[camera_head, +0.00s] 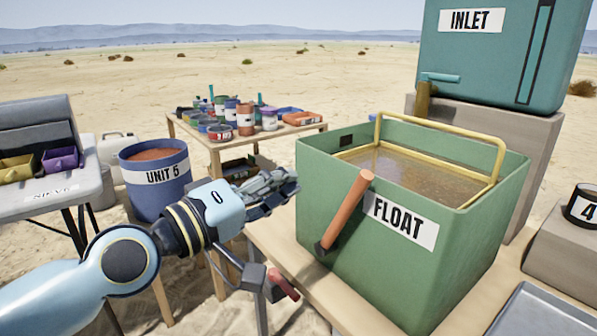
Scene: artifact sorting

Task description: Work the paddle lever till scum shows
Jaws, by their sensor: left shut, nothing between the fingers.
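The green tank labelled FLOAT (320,180) stands on a wooden table. Brownish liquid (400,170) with a speckled surface fills it below the rim; I cannot tell whether the specks are scum. A yellow frame (440,128) stands over the tank's top. The paddle lever (347,208), an orange-brown handle on a dark pivot, leans up and right across the tank's front wall. My left gripper (288,186) is shut and empty, left of the lever and apart from it. My right gripper is not in view.
A teal INLET tank (490,60) with a tap sits on a block behind the float tank. A table of several pots (245,118) is behind. A grey tray (545,318) lies at front right.

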